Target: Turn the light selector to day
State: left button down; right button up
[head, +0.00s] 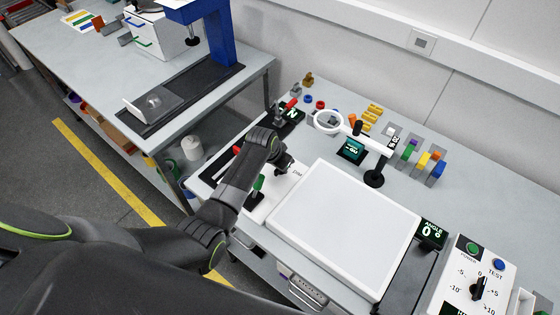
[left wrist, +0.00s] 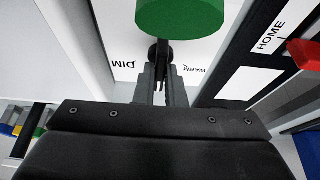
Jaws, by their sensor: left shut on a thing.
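My left gripper (head: 284,167) reaches down onto the white panel left of the large white light plate (head: 345,222). In the left wrist view its fingers (left wrist: 161,82) are shut on the dark light selector (left wrist: 158,50), a small knob. The printed words DIM (left wrist: 124,65) and WARM (left wrist: 207,69) stand on either side of it; they appear upside down. No day mark can be read, and the selector's pointing direction is hidden by the fingers. A green-topped lever (head: 258,184) stands close beside the gripper; its green top (left wrist: 178,17) also fills the upper wrist view. My right gripper is out of view.
A ring magnifier (head: 328,122) on a black stand is behind the plate. An angle display (head: 431,232) and a control box (head: 473,278) with a dial are at right. Small coloured parts (head: 372,112) sit at the back. A red handle (left wrist: 305,54) lies near the HOME label.

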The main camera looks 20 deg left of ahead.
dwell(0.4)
pick_arm(q)
jog(key=c, duration=1.5)
grip_release()
jog(key=b+v, duration=0.2)
jog(key=v, duration=1.5)
jog(key=shift+r, duration=0.25)
jog(key=shift+s, duration=0.1)
